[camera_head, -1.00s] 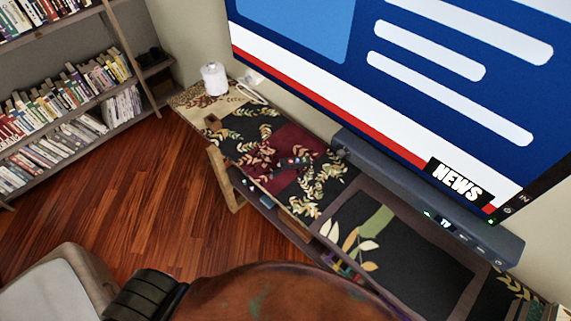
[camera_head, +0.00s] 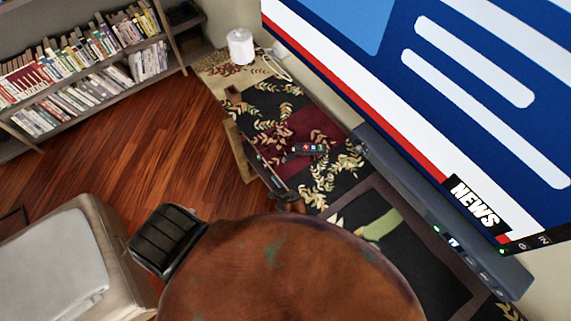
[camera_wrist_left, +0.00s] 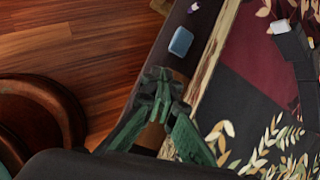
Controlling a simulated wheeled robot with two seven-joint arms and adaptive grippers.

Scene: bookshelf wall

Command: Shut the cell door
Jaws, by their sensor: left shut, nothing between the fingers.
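The low cabinet (camera_head: 275,95) under the screen has a black, dark red and leaf-patterned top. A light wood panel (camera_head: 241,150) stands at its front left; I cannot tell whether this is the cell door. My left gripper (camera_head: 288,197) is a small dark shape at the cabinet's front edge, beyond the round brown top. In the left wrist view its green fingers (camera_wrist_left: 160,88) are shut and empty, close to the cabinet's pale wood edge (camera_wrist_left: 213,62). Whether they touch it I cannot tell. My right gripper is not in view.
A round brown wooden top (camera_head: 290,270) fills the lower middle and hides part of the cabinet front. A remote (camera_head: 307,148) and a white cylinder (camera_head: 241,46) are on the cabinet. Bookshelves (camera_head: 80,75) stand left. The wooden floor (camera_head: 150,150) between is clear.

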